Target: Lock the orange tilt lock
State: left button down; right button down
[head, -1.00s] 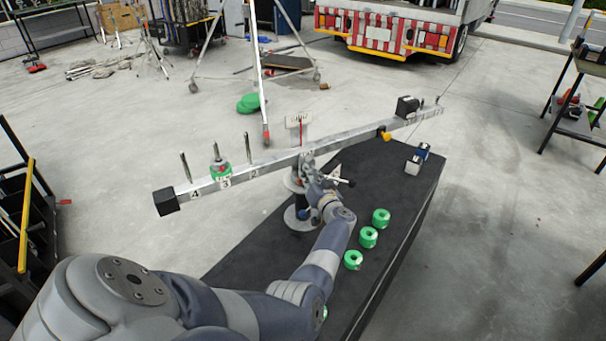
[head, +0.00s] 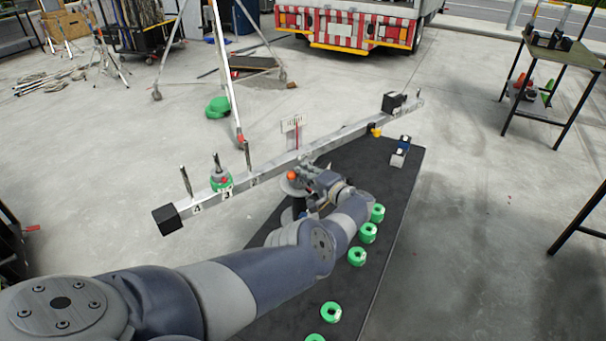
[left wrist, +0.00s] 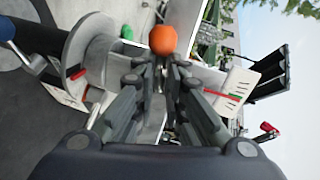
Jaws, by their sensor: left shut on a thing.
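The orange tilt lock (head: 291,175) shows as a small round orange knob near the pivot of the balance beam. It also shows in the left wrist view (left wrist: 163,40), right at the tips of my left gripper (left wrist: 160,62). In the head view my left gripper (head: 302,178) is beside the pivot, just right of the knob. Its fingers are close together on the knob's stem side; the exact contact is hidden. The balance beam (head: 275,166) is tilted, with its left end lower. My right gripper is not in view.
A green ring (head: 221,183) sits on a peg of the beam. Several green rings (head: 357,257) lie along the dark tabletop (head: 400,225). Small blue and white blocks (head: 399,158) stand near its far right corner. A black block (head: 166,219) ends the beam at left.

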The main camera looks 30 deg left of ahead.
pick_arm(q)
jog(key=shift+w+a+r, duration=0.1)
jog(key=shift+w+r, duration=0.15)
jog(key=shift+r, duration=0.25)
jog(key=shift+r+m, duration=0.1)
jog(key=shift+m, duration=0.4)
jog(key=shift+r+m, duration=0.15)
jog(key=shift+m, duration=0.15)
pick_arm(e)
jog(key=shift+s+a+f, duration=0.3)
jog(key=shift+s+a, duration=0.1)
jog(key=shift+a, duration=0.35)
jog(key=shift+d, duration=0.2)
pick_arm(q)
jog(key=c, duration=1.7)
grip_release()
jog(key=shift+w+f, duration=0.15)
jog(key=shift+f, duration=0.25)
pick_arm(e)
jog(key=shift+w+d, duration=0.15)
jog(key=shift+d, duration=0.2)
jog(key=shift+a, duration=0.1)
